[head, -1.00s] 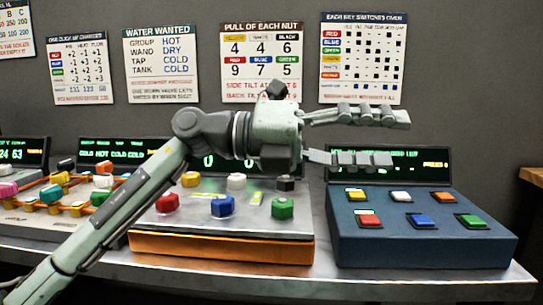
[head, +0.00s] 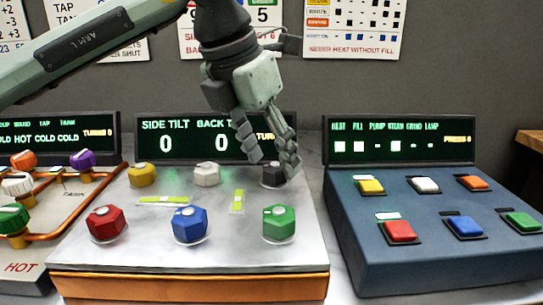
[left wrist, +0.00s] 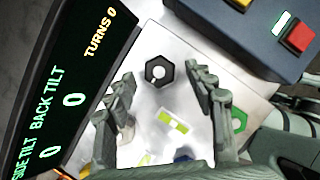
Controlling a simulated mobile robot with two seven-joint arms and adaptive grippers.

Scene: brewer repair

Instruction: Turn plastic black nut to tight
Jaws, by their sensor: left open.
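The black hex nut (head: 272,176) stands at the back right of the silver panel (head: 150,245).
Yellow (head: 143,175), white (head: 207,173), red (head: 106,223), blue (head: 189,224) and green (head: 279,222) nuts share the panel. The screen (head: 160,125) behind reads side tilt 0, back tilt 0. A blue button box (head: 370,240) stands to the right.

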